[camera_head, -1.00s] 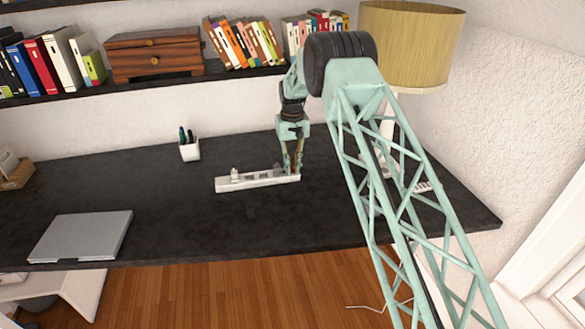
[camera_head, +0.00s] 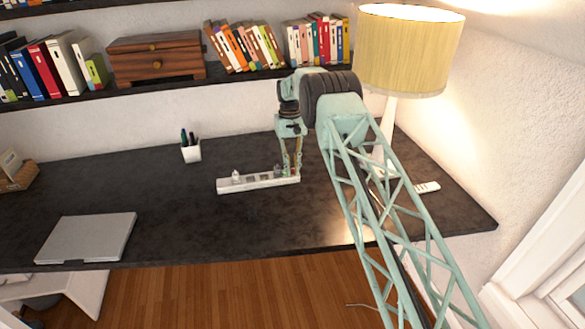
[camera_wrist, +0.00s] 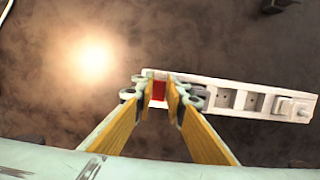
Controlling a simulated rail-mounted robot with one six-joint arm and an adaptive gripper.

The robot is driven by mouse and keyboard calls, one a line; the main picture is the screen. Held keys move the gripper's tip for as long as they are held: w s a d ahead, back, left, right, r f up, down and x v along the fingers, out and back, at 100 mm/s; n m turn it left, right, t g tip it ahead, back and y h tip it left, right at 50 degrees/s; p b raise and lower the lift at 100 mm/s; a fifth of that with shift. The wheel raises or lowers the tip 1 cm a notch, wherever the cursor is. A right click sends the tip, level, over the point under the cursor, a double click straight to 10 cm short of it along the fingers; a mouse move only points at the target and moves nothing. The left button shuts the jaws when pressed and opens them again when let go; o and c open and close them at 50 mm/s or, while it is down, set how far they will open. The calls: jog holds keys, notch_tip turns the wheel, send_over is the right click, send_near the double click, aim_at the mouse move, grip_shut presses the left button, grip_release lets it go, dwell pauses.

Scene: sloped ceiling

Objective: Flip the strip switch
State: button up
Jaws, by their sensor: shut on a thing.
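The white power strip (camera_head: 232,187) lies flat on the dark desk, with plugs in it. In the wrist view the strip (camera_wrist: 208,82) runs to the right, with a red switch (camera_wrist: 158,90) at its left end. My gripper (camera_head: 292,173) is at the strip's right end in the head view. In the wrist view its fingertips (camera_wrist: 161,96) are on either side of the red switch, shut on it. The fingers hide part of the switch, so its exact tilt cannot be told.
A lit table lamp (camera_head: 408,50) stands at the back right. A pen cup (camera_head: 191,152) stands behind the strip, and a closed laptop (camera_head: 87,238) lies at the front left. Shelves with books (camera_head: 240,46) hang above. The desk (camera_head: 150,190) left of the strip is clear.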

dwell(0.6)
jog(key=o, duration=0.6)
jog(key=shift+c, duration=0.2)
jog(key=shift+r, duration=0.15)
notch_tip(320, 180, up, 11)
jog(key=w, duration=0.2)
jog(key=shift+w+a+r, duration=0.15)
jog(key=shift+w+a, duration=0.05)
jog(key=shift+a, duration=0.2)
jog(key=shift+r, duration=0.15)
